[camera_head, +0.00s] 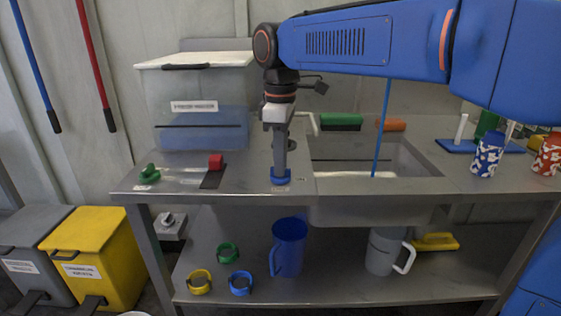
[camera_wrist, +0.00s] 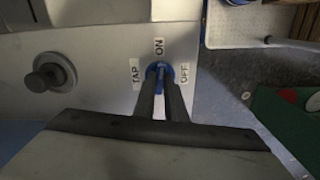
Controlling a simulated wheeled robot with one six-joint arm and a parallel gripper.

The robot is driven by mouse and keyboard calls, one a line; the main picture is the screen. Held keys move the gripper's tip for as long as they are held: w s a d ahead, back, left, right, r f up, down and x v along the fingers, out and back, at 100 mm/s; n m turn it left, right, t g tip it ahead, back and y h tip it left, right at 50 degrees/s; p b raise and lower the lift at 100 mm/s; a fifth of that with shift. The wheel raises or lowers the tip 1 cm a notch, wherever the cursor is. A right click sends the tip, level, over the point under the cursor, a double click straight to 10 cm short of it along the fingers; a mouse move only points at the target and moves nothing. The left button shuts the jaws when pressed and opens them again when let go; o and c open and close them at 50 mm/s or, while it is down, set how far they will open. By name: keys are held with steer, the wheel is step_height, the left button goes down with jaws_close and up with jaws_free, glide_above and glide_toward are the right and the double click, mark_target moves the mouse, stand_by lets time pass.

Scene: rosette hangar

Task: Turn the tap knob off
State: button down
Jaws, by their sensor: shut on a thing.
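The blue tap knob (camera_head: 281,177) sits on the steel counter just left of the sink (camera_head: 345,186). My gripper (camera_head: 280,166) points straight down over it, with its fingers closed around the knob's raised grip. In the wrist view, the knob (camera_wrist: 160,68) shows between the fingertips (camera_wrist: 162,92). Its ridge seems to point toward the ON label (camera_wrist: 159,47). The OFF label (camera_wrist: 184,73) is to the right and the TAP label (camera_wrist: 136,76) to the left. The fingers hide part of the knob.
A thin blue line (camera_head: 382,130) runs down into the sink; I cannot tell whether it is water or a rod. Patterned cups (camera_head: 487,158) stand right.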

steer(key=m, duration=1.2)
steer(key=shift+m, duration=1.9)
steer(key=c, duration=1.8)
jaws_free()
step_height(320, 180, up, 18)
steer(key=shift+f, duration=0.25)
